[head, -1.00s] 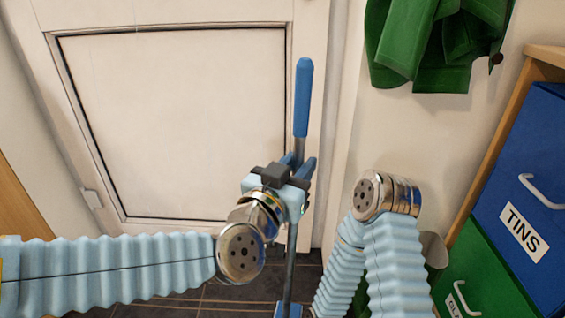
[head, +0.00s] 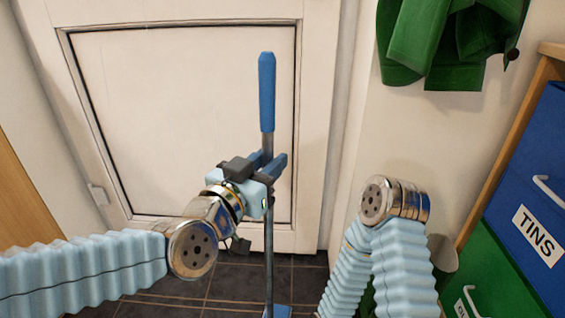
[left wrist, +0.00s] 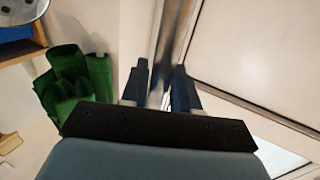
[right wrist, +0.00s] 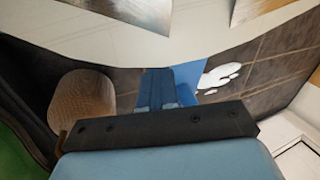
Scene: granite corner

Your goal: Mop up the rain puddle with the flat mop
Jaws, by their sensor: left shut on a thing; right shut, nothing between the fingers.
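The flat mop stands nearly upright, with a blue grip (head: 267,92) on a grey metal pole (head: 269,245). My left gripper (head: 272,163) is shut around the pole below the grip; the left wrist view shows the pole (left wrist: 170,45) between its fingers. The blue mop head (head: 277,312) just shows at the bottom edge, on or near the floor. In the right wrist view my right gripper (right wrist: 158,82) is shut and empty, with blue behind it that looks like the mop head (right wrist: 187,93). A pale, shiny patch, likely the puddle (right wrist: 219,75), lies beside it.
A white door (head: 185,120) stands behind the mop. Dark floor tiles (head: 225,282) lie below. A green coat (head: 445,40) hangs at upper right. A blue bin labelled TINS (head: 520,190) and a green bin (head: 490,265) stand at right. A brown rounded object (right wrist: 82,110) is on the floor.

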